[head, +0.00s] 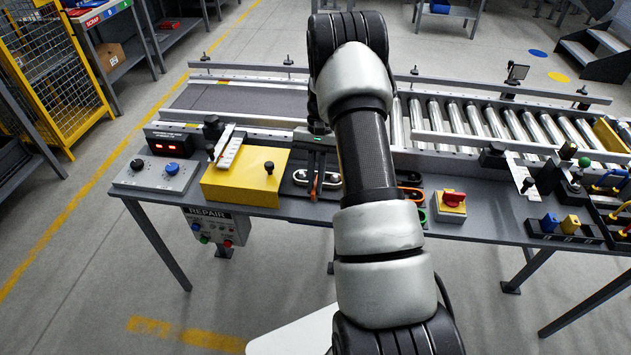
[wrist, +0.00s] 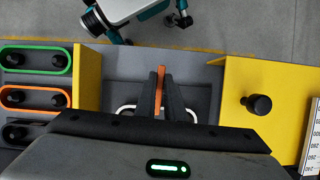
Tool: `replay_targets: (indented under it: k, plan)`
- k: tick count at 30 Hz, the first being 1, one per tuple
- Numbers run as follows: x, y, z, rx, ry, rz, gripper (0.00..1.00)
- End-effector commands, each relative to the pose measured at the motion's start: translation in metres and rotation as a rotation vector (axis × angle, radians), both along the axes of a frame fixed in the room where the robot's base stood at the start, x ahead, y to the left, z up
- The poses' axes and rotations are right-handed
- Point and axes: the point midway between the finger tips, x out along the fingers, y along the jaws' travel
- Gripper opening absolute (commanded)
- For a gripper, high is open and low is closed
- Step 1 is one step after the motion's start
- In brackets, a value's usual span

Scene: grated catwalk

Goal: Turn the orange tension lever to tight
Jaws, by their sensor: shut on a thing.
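The orange tension lever (wrist: 161,88) is a narrow upright strip between the two dark fingers of my gripper (wrist: 160,95) in the wrist view. My gripper is shut on it. In the head view, a small part of the lever (head: 313,187) shows below the fingers of my gripper (head: 316,172), at the front middle of the bench. A white curved piece (wrist: 190,114) lies around the lever's base, partly hidden by my gripper. I cannot make out any tight or loose marking, so the lever's setting cannot be told.
A yellow block (head: 232,186) with a black knob stands just left of my gripper in the head view. A roller conveyor (head: 470,122) runs behind. My arm hides the bench middle.

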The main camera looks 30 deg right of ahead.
Motion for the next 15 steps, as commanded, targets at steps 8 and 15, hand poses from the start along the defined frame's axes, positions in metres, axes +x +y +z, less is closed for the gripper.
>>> replay_targets:
  k: [8, 15]
  plan:
    - [0.001, -0.0008, 0.0004, -0.003, -0.003, 0.072, 0.0]
    - [0.0011, -0.0007, 0.0002, -0.003, -0.003, 0.082, 0.0]
